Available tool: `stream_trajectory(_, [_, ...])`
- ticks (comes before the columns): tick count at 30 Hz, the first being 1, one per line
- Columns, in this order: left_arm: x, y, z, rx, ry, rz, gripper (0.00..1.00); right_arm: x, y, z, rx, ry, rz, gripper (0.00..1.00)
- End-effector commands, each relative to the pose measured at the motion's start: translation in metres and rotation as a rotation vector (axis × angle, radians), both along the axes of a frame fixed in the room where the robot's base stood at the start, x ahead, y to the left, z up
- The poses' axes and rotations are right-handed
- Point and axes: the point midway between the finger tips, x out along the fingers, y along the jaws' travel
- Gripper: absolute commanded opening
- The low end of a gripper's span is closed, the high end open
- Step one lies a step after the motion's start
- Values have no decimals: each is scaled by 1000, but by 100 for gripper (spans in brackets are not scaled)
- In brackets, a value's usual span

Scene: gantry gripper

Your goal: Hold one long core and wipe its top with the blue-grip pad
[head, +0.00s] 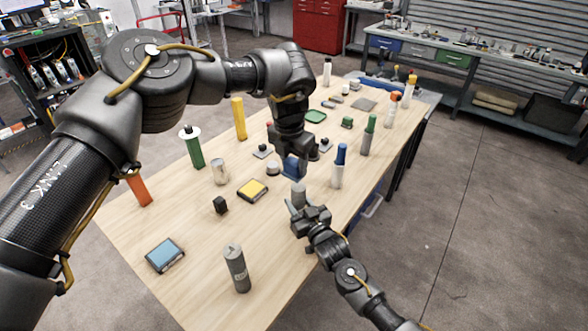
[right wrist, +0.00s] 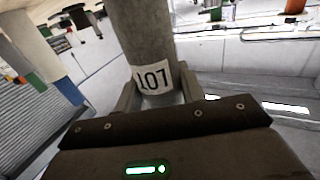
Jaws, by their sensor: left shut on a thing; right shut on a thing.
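My right gripper (head: 303,211) is shut on a grey cylindrical core (head: 298,192). In the right wrist view the core (right wrist: 147,40) stands between the fingers, with a white label reading 107. My left gripper (head: 291,156) points down, just above and behind this core. It is shut on a blue-grip pad (head: 294,170), partly hidden by the gripper. The pad's underside is not visible, and I cannot tell whether it touches the core. Another grey core (head: 236,268) stands upright at the table's near edge.
The wooden table (head: 130,225) also bears a green cylinder (head: 193,149), a yellow cylinder (head: 239,119), a yellow-topped pad (head: 252,189), a light-blue pad (head: 165,255), a black block (head: 220,205), a metal can (head: 219,172) and a blue-topped bottle (head: 338,167). Bare floor lies to the right.

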Motion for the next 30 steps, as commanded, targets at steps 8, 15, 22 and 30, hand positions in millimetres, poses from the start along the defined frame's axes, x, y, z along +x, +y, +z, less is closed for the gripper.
stream_trajectory(8, [0,0,26,0,-2,1,22,0,-1,0,0,0,-1,0])
stream_trajectory(15, [0,0,34,0,0,1,22,0,0,0,0,0,-1,0])
stream_trajectory(22, [0,0,33,0,0,1,22,0,0,0,0,0,-1,0])
stream_trajectory(30, [0,0,33,0,0,1,22,0,0,0,0,0,-1,40])
